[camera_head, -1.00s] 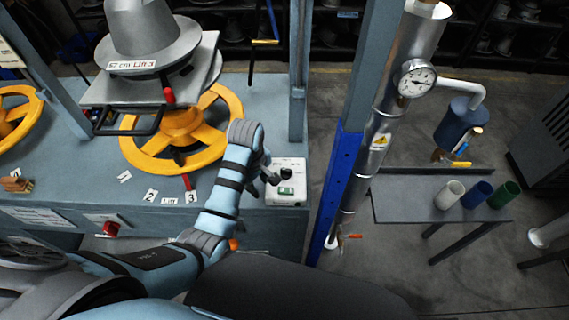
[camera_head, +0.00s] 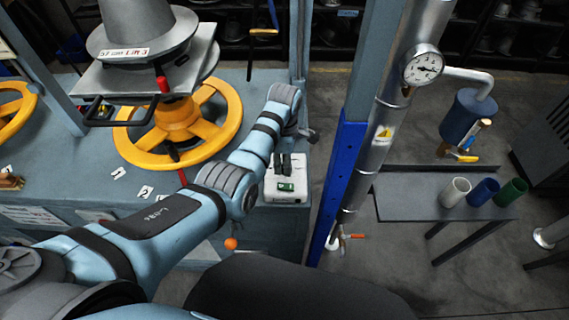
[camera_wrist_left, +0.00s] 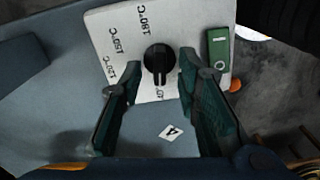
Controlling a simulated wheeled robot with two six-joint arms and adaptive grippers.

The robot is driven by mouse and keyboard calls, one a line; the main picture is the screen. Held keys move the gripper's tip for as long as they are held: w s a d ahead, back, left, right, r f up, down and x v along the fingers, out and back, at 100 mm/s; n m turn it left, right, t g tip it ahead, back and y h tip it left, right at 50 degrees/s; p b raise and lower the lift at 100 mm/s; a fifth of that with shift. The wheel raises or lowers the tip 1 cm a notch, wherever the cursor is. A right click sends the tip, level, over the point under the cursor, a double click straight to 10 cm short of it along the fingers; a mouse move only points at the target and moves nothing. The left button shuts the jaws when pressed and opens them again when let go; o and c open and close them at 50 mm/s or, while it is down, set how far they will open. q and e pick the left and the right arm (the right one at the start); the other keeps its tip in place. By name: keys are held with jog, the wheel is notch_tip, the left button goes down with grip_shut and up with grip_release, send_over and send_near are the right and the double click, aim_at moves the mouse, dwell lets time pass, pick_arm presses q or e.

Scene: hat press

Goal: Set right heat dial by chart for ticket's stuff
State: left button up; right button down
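The heat dial is a round black knob (camera_wrist_left: 158,58) on a white control box (camera_wrist_left: 125,20), seen in the left wrist view. Printed marks for 120, 150 and 180 °C run beside the knob; I cannot tell its exact setting. My left gripper (camera_wrist_left: 160,74) is open, its fingers on either side of the knob with gaps visible. A grey hat form (camera_head: 142,28) carries a partly legible label (camera_head: 123,52) with "57" and "Lift 3". My right gripper is out of view.
A green switch (camera_wrist_left: 218,46) sits beside the dial. A yellow handwheel (camera_head: 222,138) stands left of my arm. A blue post (camera_head: 341,180) and a steel pipe with a gauge (camera_head: 423,66) rise at the right. Several cups stand on a side table (camera_head: 405,200).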

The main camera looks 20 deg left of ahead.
pick_arm(q)
jog(key=shift+f, duration=0.2)
grip_shut()
